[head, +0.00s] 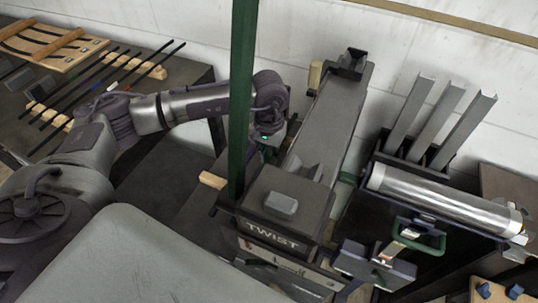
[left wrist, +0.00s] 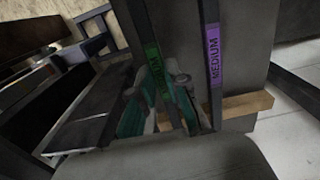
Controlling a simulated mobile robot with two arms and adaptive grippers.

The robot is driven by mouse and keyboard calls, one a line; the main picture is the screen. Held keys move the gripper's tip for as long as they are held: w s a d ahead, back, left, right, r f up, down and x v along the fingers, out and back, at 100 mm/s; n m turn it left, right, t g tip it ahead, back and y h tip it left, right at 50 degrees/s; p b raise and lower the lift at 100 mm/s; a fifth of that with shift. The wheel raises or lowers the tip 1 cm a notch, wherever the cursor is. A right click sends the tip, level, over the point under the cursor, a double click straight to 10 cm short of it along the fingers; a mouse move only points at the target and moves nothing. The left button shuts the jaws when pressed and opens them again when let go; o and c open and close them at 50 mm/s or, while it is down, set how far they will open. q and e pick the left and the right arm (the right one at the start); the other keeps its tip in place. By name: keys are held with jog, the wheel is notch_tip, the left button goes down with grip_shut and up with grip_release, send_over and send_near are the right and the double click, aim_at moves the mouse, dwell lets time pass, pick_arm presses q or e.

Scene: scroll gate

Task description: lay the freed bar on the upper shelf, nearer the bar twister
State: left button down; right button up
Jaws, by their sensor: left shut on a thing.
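My left gripper (head: 268,146) is at the end of my left arm, left of the bar twister, a dark grey machine marked TWIST (head: 275,212). The green post partly covers this area in the head view. In the left wrist view its teal fingers (left wrist: 160,105) are shut around a dark bar with a green label (left wrist: 155,66); the label's text is hard to read. The bar's far end is hidden. A second dark strip with a purple MEDIUM label (left wrist: 214,58) stands just to the right, apart from the fingers. My right gripper is not in view.
A green post (head: 242,90) rises left of the twister. A wooden strip (left wrist: 245,105) lies behind the fingers. Several dark bars lie on wooden supports (head: 150,69) at the far left.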

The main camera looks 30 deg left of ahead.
pick_arm(q)
jog(key=shift+f+b, duration=0.15)
jog(key=shift+b, duration=0.15)
dwell(0.4)
jog(key=c, duration=1.1)
grip_release()
jog(key=shift+f, duration=0.1)
notch_tip(320, 180, up, 12)
